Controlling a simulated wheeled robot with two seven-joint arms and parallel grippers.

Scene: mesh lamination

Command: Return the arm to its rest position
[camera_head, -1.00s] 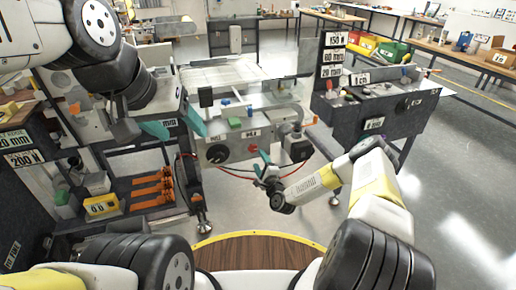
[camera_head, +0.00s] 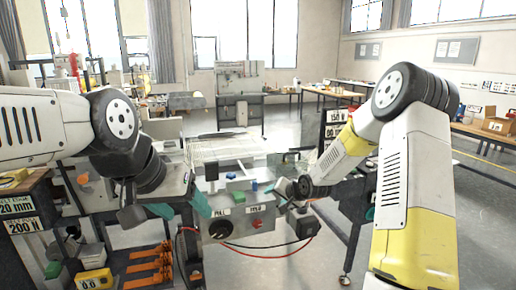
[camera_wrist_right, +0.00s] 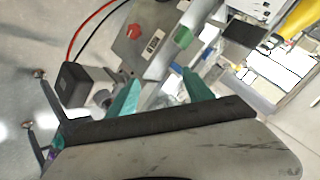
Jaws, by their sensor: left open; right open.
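My left gripper (camera_head: 180,208) hangs at the left of the grey machine, with its teal fingers spread and nothing visible between them. My left arm comes in from the left edge with its black elbow raised. My right arm stands tall on the right, elbow high, and its forearm slopes down to the left. My right gripper (camera_head: 287,193) is near the right side of the grey machine (camera_head: 238,229) and is small and partly hidden in the head view. In the right wrist view my right gripper (camera_wrist_right: 160,92) has its teal fingers apart and empty, with the machine behind them.
The machine front carries a black dial (camera_head: 221,229), a red knob (camera_head: 257,224), and red and black cables. A black box (camera_head: 307,227) sits at its right. Orange parts (camera_head: 150,268) lie on a shelf at lower left. Open floor (camera_head: 300,268) lies at lower right.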

